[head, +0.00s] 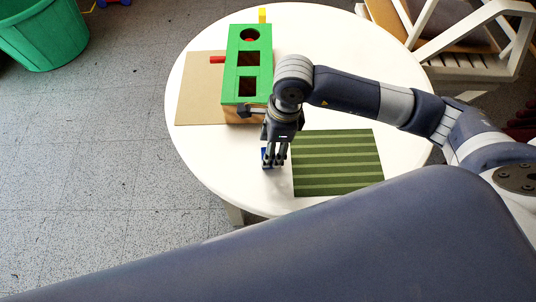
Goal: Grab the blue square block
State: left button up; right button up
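A small blue block (265,153) is on the white round table, just left of the green striped mat. My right gripper (275,162) points straight down over it, and its fingers cover most of the block. The fingertips are at the block, close to the tabletop. I cannot tell whether they are closed on it. My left gripper is not in view.
A box with a green, holed top (257,88) stands just behind the gripper, on a brown board (196,95). A red piece (217,60) and a yellow piece (262,15) stick out by it. The striped mat (340,160) is bare. The white table's (335,60) back right is clear.

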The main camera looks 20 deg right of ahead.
jog(key=f, duration=0.1)
jog(key=a+f, duration=0.1)
jog(key=f, duration=0.1)
jog(key=shift+s+f, duration=0.15)
jog(key=shift+f, duration=0.3)
jog(key=shift+c, duration=1.4)
jog(key=c, duration=0.9)
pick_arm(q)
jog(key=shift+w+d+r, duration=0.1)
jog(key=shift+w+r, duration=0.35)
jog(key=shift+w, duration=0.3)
pick_arm(e)
jog(key=shift+o, duration=0.2)
jog(key=shift+r, duration=0.2)
